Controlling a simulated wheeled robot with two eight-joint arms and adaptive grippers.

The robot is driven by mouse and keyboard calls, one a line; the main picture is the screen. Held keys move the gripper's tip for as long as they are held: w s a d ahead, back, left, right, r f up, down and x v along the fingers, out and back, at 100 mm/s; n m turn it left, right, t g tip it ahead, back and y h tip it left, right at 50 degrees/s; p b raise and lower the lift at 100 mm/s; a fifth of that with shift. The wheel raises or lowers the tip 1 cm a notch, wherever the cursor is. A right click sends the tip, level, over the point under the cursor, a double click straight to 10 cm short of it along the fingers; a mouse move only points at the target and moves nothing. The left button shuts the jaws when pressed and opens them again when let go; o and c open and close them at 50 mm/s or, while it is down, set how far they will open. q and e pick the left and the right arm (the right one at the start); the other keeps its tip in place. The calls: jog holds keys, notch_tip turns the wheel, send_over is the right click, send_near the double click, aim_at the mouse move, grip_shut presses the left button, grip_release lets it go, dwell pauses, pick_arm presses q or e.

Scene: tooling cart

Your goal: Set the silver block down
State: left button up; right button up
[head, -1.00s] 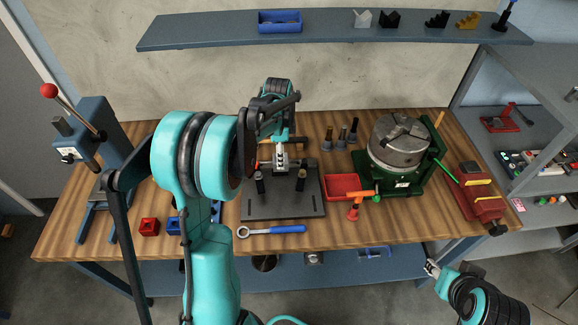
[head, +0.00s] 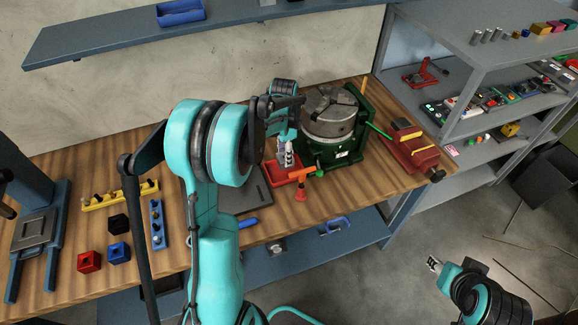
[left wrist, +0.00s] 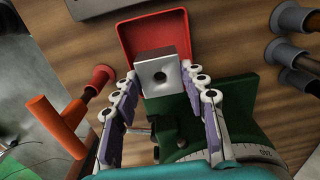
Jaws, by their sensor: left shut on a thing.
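The silver block (left wrist: 158,74), a grey cube with a dark round hole, sits between the fingertips of my left gripper (left wrist: 158,92) in the left wrist view. The gripper is shut on it. The red tray (left wrist: 128,30) lies below the block, whose outline overlaps the tray's near part; the height between them is hard to judge. In the head view my left gripper (head: 286,158) is over the red tray (head: 272,178), and the block is not clear there. My right gripper (head: 433,264) is away from the bench at the lower right, its small fingertips apart and empty.
A green-based rotary chuck (head: 330,115) stands right beside the tray. An orange-handled tool (head: 301,190) stands at the tray's front right. Dark tool holders (left wrist: 290,50) are to the right in the wrist view. A red vise (head: 410,150) is farther right.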

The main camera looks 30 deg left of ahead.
pick_arm(q)
notch_tip(320, 180, down, 4)
jog(key=shift+r+b, duration=0.1)
jog(key=shift+b, duration=0.4)
jog(key=shift+f, duration=0.4)
jog(key=shift+f, duration=0.1)
jog(key=o, duration=1.3)
jog(key=shift+o, duration=0.2)
